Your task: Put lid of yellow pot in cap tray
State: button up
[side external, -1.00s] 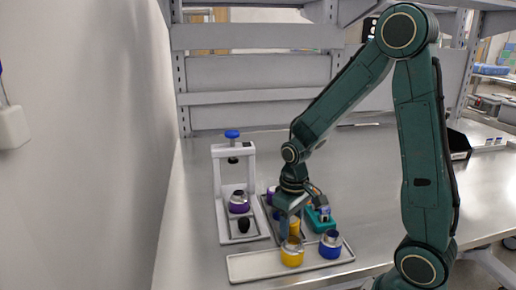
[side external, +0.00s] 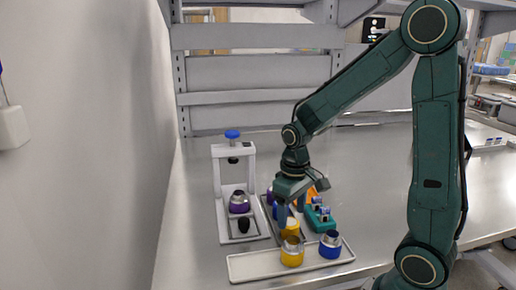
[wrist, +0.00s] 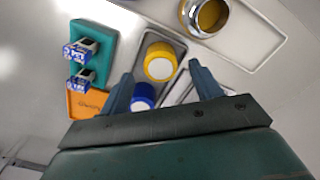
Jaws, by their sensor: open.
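The yellow lid (side external: 290,228) lies in the narrow grey cap tray (wrist: 176,40); it also shows in the wrist view (wrist: 160,61), with its pale face toward the camera. The blue lid (wrist: 143,96) lies beside it in the tray. The yellow pot (side external: 292,254) stands uncapped in the long front tray, its metal neck showing in the wrist view (wrist: 205,15). My gripper (wrist: 163,80) is open and empty above the cap tray, its fingers apart from the yellow lid. In the side view my gripper (side external: 290,212) partly hides the cap tray.
The long pale tray (side external: 245,267) also holds a blue pot (side external: 330,246). A white press (side external: 218,185) with a purple pot (side external: 239,203) stands left of the cap tray. A teal rack (side external: 318,221) and an orange box (wrist: 84,104) sit to its right.

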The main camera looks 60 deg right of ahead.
aim_at(293, 225)
notch_tip(293, 225, up, 9)
jog(key=shift+r, duration=0.15)
dwell(0.4)
dwell(0.5)
jog(key=s+a+r+t, duration=0.2)
jog(key=s+a, duration=0.1)
jog(key=s, duration=0.2)
jog(key=s+a+r+n+t, duration=0.1)
jog(key=s+a+r+t, duration=0.2)
jog(key=s, duration=0.3)
jog(key=shift+a+n+t, duration=0.3)
jog(key=shift+a, duration=0.05)
